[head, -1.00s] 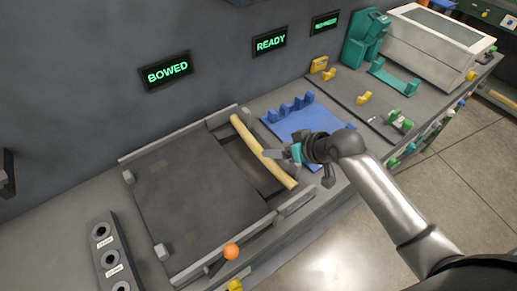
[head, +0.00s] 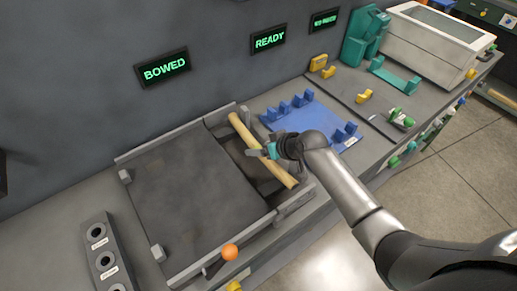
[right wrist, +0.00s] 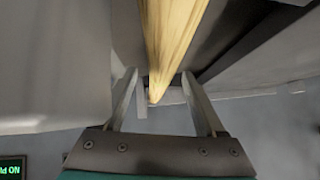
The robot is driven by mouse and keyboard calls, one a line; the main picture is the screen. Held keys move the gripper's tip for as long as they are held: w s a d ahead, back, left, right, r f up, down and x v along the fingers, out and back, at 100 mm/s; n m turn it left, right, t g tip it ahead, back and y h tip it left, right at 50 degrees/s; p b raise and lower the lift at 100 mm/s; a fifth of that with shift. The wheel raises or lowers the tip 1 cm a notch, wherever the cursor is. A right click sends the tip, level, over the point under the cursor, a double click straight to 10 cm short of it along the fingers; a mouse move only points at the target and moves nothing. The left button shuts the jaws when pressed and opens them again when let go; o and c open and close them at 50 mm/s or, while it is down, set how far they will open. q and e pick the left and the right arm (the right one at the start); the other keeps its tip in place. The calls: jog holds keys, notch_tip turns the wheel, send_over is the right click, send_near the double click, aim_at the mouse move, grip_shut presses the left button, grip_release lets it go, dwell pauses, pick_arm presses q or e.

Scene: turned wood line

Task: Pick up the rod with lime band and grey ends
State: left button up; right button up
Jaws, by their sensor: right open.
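A pale wooden rod (head: 243,132) lies slantwise in the open slot at the right end of the dark grey tray in the head view. I see no clear lime band or grey ends on it; its middle is partly covered by my right gripper. My right gripper (head: 260,149) is open at the rod's middle, coming from the right. In the right wrist view the rod (right wrist: 170,40) runs between the two spread fingers of the right gripper (right wrist: 158,78), with visible gaps beside it. My left gripper is not in view.
The grey tray (head: 195,190) has raised rails and an orange knob (head: 229,251). A blue rack (head: 312,118) stands close behind my right gripper. A dark block with round holes (head: 105,262) is at front left. Wall displays read BOWED (head: 163,69) and READY (head: 269,40).

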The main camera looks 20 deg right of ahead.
jog(key=shift+w+a+f, duration=0.1)
jog(key=shift+w+f, duration=0.05)
grip_shut()
dwell(0.6)
